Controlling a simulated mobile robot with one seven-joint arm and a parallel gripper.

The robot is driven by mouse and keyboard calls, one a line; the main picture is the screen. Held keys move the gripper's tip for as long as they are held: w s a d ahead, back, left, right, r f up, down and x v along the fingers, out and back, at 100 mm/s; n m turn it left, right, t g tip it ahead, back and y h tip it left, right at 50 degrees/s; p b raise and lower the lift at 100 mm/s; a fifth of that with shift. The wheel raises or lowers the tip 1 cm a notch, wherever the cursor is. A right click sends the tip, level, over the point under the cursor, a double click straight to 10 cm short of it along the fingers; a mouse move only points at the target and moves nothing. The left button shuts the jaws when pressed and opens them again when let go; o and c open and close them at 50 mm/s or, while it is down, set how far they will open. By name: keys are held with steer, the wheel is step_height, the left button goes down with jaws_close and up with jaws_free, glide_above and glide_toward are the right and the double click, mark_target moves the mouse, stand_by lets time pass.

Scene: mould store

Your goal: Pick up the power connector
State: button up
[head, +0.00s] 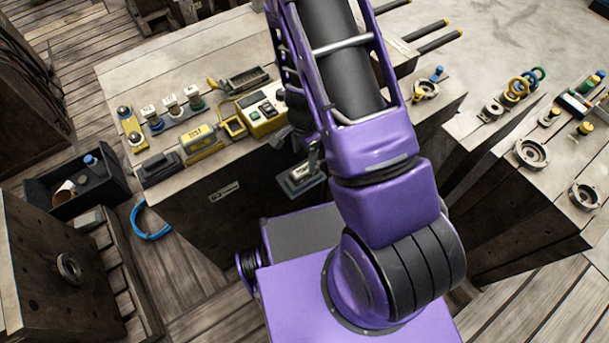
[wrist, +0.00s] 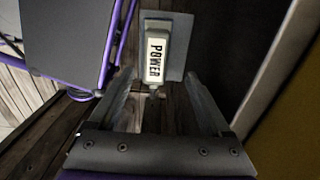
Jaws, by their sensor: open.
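The power connector (wrist: 154,56) is a pale block with a white label reading POWER, set against a grey plate (wrist: 176,31) in the wrist view. A narrow plug end points down toward my gripper. My gripper (wrist: 158,84) is open, with one finger on each side of the connector's lower end. Nothing is gripped, and I cannot tell whether either finger touches it. In the head view, the grey plate (head: 301,180) shows at the bench's front side, left of my arm. My gripper is mostly hidden there.
The bench (head: 190,70) holds a yellow control box (head: 262,115), a yellow block (head: 203,143) and several labelled connectors. A black bin (head: 110,192) and a blue hose ring (head: 150,222) lie at left. A second bench (head: 520,35) with metal rings stands at right.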

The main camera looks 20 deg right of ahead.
mark_target(305, 169)
steer(key=shift+s+f+b, duration=0.2)
steer(key=shift+f+b, duration=0.2)
steer(key=shift+f, duration=1.1)
steer(key=shift+s+f+b, duration=0.2)
steer(key=shift+f+b, duration=0.15)
steer(key=shift+f, duration=1.15)
jaws_close()
